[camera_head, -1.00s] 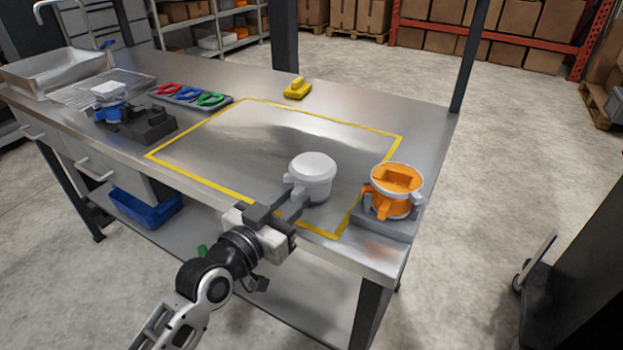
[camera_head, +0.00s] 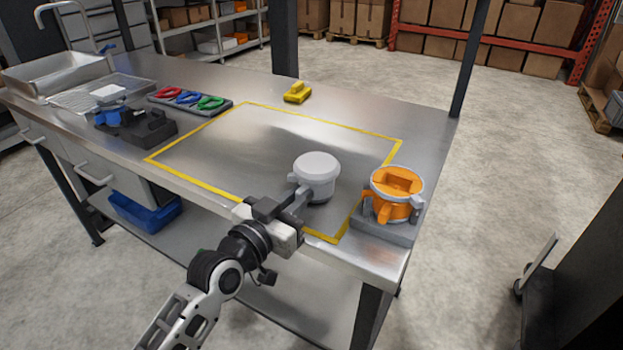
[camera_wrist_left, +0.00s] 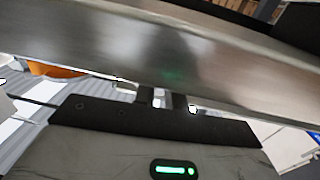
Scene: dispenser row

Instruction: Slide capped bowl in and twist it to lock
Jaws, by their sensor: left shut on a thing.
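A light grey bowl with a flat round cap (camera_head: 316,166) is over the front right part of the yellow-outlined area, upright. My left gripper (camera_head: 297,203) is shut on its side, at a short handle that the fingers partly hide. I cannot tell whether the bowl touches the table. An orange round dispenser part with a pale rim (camera_head: 397,182) stands on a grey base (camera_head: 385,228) at the table's right end. The bowl is left of it and apart from it. In the left wrist view a metal surface (camera_wrist_left: 180,50) fills much of the picture, and the bowl cannot be made out.
The metal table (camera_head: 350,120) is clear inside the yellow outline behind the bowl. A yellow object (camera_head: 297,92) lies at the back edge. A tray with red, blue and green rings (camera_head: 188,99) and a dark fixture (camera_head: 140,125) stand at the left. A sink (camera_head: 55,68) is beyond them.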

